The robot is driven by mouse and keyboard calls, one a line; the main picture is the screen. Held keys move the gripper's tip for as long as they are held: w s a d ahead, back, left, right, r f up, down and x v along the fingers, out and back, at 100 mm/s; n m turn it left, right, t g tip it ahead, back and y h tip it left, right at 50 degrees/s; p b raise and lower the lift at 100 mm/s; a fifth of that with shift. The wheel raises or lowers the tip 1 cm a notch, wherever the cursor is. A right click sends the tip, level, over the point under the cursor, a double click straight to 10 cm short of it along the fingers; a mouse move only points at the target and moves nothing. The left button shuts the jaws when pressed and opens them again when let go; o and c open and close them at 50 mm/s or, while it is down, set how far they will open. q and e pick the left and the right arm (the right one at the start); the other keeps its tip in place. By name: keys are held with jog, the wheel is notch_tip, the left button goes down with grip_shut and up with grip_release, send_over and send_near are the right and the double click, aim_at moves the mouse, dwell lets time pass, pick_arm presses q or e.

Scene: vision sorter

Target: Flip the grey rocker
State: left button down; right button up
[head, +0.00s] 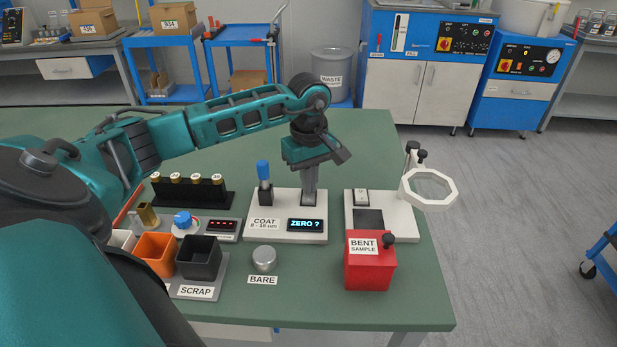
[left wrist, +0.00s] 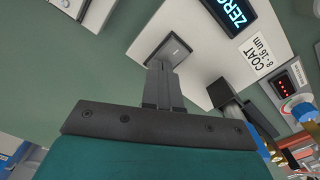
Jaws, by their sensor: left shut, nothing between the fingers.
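The grey rocker (left wrist: 168,47) shows in the left wrist view as a dark grey square with a small light mark, on the back right of the white COAT gauge base (head: 258,235). My left gripper (head: 309,203) is shut, empty and pointing down over it. In the left wrist view the fingertips (left wrist: 162,70) overlap the rocker's near edge; I cannot tell whether they touch. In the head view the fingers largely hide the rocker, so its tilt is unclear. The gauge's display (head: 306,225) reads "ZERO ?". My right gripper is not in view.
A blue-topped probe (head: 264,180) stands left of the gripper. A magnifier stand (head: 399,241) with a pale switch (head: 361,198) is to the right. A red BENT SAMPLE box (head: 370,272), a bare disc (head: 264,258) and a black scrap bin (head: 199,257) are nearer.

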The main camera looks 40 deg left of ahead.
pick_arm(q)
jog(key=shift+r+p, duration=2.45)
jog(key=shift+r, duration=0.95)
